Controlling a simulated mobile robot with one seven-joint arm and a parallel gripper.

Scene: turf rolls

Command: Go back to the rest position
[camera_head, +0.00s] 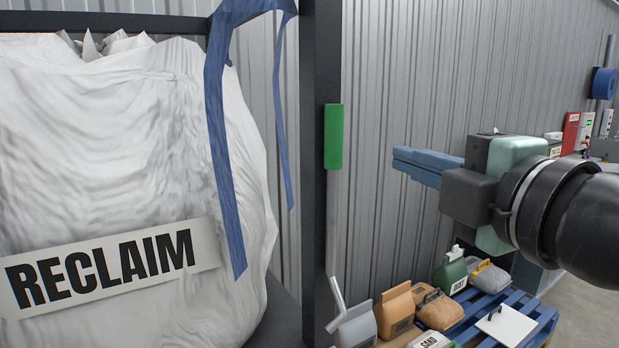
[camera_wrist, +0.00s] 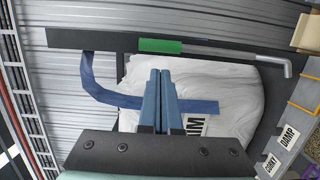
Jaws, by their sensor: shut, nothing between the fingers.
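My gripper (camera_head: 396,160) is in the right half of the head view, level and pointing left, with its blue fingers together and nothing between them. In the wrist view the fingers (camera_wrist: 160,76) also lie side by side, in front of the white bag. The white bag (camera_head: 130,130) with a RECLAIM label (camera_head: 105,265) fills the left of the head view. My gripper is to the right of the bag and apart from it in the head view.
A dark post (camera_head: 320,60) stands between bag and gripper. A green-handled crank rod (camera_head: 333,135) hangs along it. Blue straps (camera_head: 217,120) hang over the bag. Below my gripper, a blue pallet (camera_head: 540,318) carries several small sacks and a green jug (camera_head: 450,274).

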